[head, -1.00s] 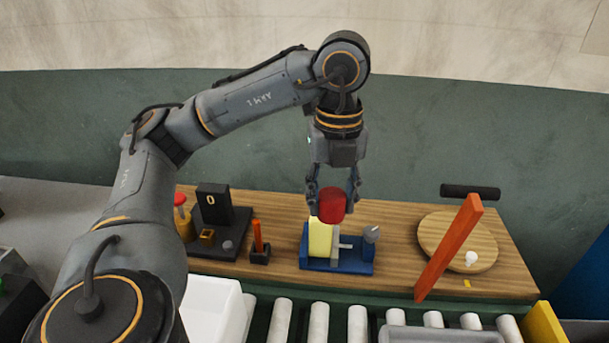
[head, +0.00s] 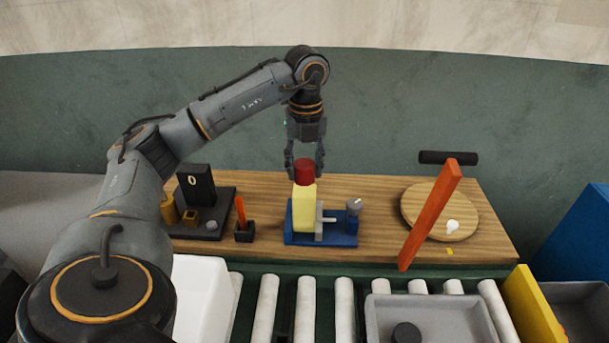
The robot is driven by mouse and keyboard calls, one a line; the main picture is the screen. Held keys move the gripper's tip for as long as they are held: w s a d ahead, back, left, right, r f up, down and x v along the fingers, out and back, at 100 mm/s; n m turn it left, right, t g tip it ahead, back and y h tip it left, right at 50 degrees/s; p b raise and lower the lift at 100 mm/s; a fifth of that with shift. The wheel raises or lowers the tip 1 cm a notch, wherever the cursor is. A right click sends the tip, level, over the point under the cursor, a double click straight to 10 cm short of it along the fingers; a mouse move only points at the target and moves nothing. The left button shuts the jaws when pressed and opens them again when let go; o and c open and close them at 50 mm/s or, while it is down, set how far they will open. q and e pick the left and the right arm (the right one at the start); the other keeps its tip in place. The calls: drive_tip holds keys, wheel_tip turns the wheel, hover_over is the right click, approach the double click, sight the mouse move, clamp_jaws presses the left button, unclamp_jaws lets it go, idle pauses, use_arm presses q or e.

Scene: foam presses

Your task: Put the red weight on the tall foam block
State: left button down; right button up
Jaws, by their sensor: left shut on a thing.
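The red weight (head: 304,171) is a short red cylinder. It is held upright between the fingers of my left gripper (head: 304,168), which is shut on it. The tall foam block (head: 304,208) is pale yellow and stands upright in a blue press (head: 338,238) on the wooden bench. The weight shows right at the top edge of the block. I cannot tell whether it touches the block or hangs just above it. My right gripper is not in view.
A black scale reading 0 (head: 195,183) and an orange-handled tool in a black holder (head: 241,215) stand left. A round wooden board with an orange lever (head: 430,215) is right. Rollers, a white bin (head: 200,300) and a grey tray (head: 440,310) lie in front.

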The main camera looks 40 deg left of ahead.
sight(304, 177)
use_arm(q)
wheel_tip(304, 177, down, 3)
drive_tip(key=shift+a+r, duration=0.1)
drive_tip(key=c, duration=0.7)
unclamp_jaws()
